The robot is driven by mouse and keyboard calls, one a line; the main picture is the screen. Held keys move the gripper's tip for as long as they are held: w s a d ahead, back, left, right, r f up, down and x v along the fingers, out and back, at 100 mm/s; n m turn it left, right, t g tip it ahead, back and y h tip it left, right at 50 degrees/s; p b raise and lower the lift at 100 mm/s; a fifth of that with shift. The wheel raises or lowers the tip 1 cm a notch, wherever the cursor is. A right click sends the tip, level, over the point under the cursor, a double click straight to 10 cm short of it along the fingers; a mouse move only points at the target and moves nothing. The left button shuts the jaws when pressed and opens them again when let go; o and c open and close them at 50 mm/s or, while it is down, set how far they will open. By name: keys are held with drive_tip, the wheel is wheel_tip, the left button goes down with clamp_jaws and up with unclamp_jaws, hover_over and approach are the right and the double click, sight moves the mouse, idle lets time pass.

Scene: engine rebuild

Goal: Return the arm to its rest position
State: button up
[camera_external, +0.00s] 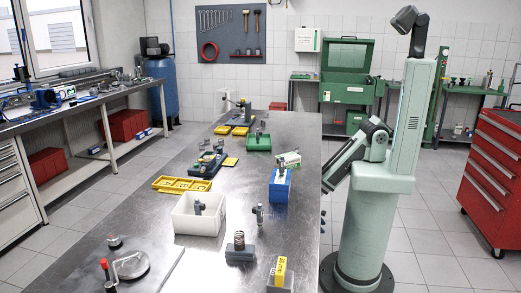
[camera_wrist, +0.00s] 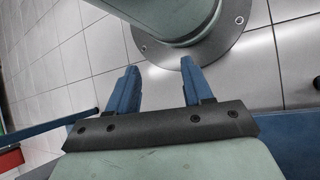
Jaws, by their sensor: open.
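My arm is folded down beside the table's right edge in the external view, close to my own column. My gripper (camera_wrist: 158,70) shows in the wrist view with two blue fingers spread apart and nothing between them. The fingers point toward the round foot of my base on the tiled floor. In the external view the gripper is mostly hidden behind the table edge, with only small blue parts showing.
The steel table (camera_external: 225,262) holds a white bin (camera_external: 198,225), a blue block holder (camera_external: 280,187), a spring on a block (camera_external: 239,246), yellow trays (camera_external: 181,184) and a green tray (camera_external: 258,144). A red tool cabinet (camera_external: 497,180) stands at the right. Open floor lies between.

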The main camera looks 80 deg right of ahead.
drive_tip(key=shift+s+d+n+y, duration=0.25)
drive_tip(key=shift+d+y, duration=0.2)
drive_tip(key=shift+d, duration=0.15)
drive_tip(key=shift+s+d+n+y, duration=0.2)
drive_tip(key=shift+d+n+y, duration=0.1)
drive_tip(key=shift+d+y, duration=0.25)
drive_tip(key=shift+s+d+n+y, duration=0.25)
drive_tip(key=shift+d+y, duration=0.15)
drive_tip(key=shift+d, duration=0.25)
